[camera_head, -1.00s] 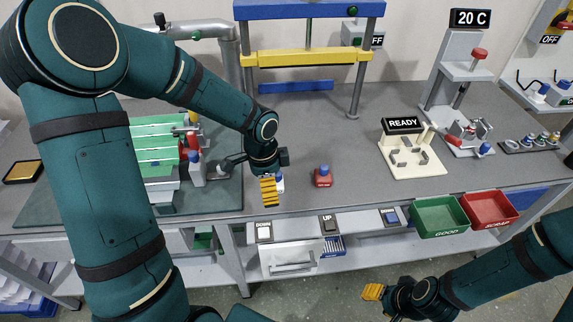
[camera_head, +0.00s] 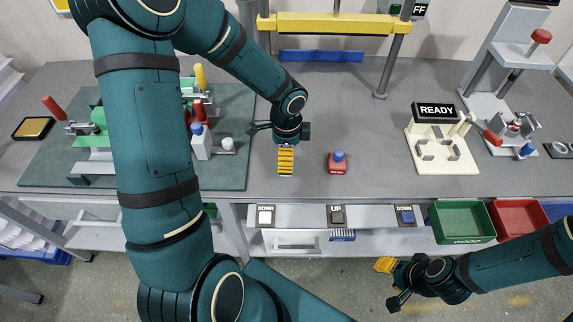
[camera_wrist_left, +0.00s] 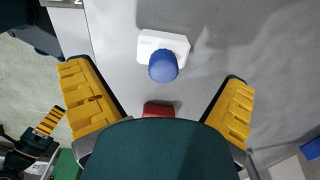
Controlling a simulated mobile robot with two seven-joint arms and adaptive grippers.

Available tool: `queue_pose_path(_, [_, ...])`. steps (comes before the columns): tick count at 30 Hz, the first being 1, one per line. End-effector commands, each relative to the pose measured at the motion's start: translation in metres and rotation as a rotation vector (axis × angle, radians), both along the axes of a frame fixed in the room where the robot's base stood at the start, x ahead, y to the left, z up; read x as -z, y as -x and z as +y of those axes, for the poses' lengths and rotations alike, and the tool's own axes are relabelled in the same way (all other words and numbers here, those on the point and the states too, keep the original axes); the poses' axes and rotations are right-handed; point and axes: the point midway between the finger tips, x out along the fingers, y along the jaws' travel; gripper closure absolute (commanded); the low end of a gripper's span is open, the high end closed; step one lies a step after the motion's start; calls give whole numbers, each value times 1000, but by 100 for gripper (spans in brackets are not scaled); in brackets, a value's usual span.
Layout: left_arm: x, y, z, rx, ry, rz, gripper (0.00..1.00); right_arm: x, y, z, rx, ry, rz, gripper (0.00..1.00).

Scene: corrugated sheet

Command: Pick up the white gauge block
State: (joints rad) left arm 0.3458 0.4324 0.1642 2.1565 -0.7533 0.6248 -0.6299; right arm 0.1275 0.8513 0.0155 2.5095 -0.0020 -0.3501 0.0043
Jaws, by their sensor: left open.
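The white gauge block with a blue knob (camera_wrist_left: 163,46) lies on the grey bench in the left wrist view, just ahead of the open fingers and roughly centred between them. In the head view it is mostly hidden by my left gripper (camera_head: 286,162), which hangs over the bench near its front edge. The left gripper also shows in the wrist view (camera_wrist_left: 158,82), open, with nothing between its yellow fingers. My right gripper (camera_head: 385,267) is low in front of the bench, away from the block; its opening cannot be made out.
A red block with a blue knob (camera_head: 337,163) stands close to the right of my left gripper. A beige fixture with a READY sign (camera_head: 441,152) is farther right. Green (camera_head: 461,221) and red (camera_head: 521,218) bins hang at the front edge. A green-topped fixture stands left.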

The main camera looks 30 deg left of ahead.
Motion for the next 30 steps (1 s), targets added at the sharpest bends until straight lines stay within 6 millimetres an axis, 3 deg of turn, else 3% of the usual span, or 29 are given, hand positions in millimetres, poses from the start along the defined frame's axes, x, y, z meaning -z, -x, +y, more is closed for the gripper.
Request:
queue_pose_path(5, [9,0,0,-2,1,2,0,3,-1,0,1,0,-2,53])
queue_pose_path(15, [53,-2,2,0,1,2,0,20,-4,0,3,1,-10,53])
queue_pose_path(22, [54,-2,3,-1,0,0,0,19,-4,-1,2,1,-10,53])
queue_pose_path(23, [54,-2,3,-1,0,0,7,19,-4,-1,2,1,-10,53])
queue_pose_path(28, [53,-2,3,-1,0,0,67,19,-4,0,2,1,-10,53])
queue_pose_path(29, [53,-2,3,-1,0,0,74,19,-4,0,2,1,-10,53])
queue_pose_path(30, [53,-2,3,-1,0,0,74,19,-4,0,2,1,-10,53])
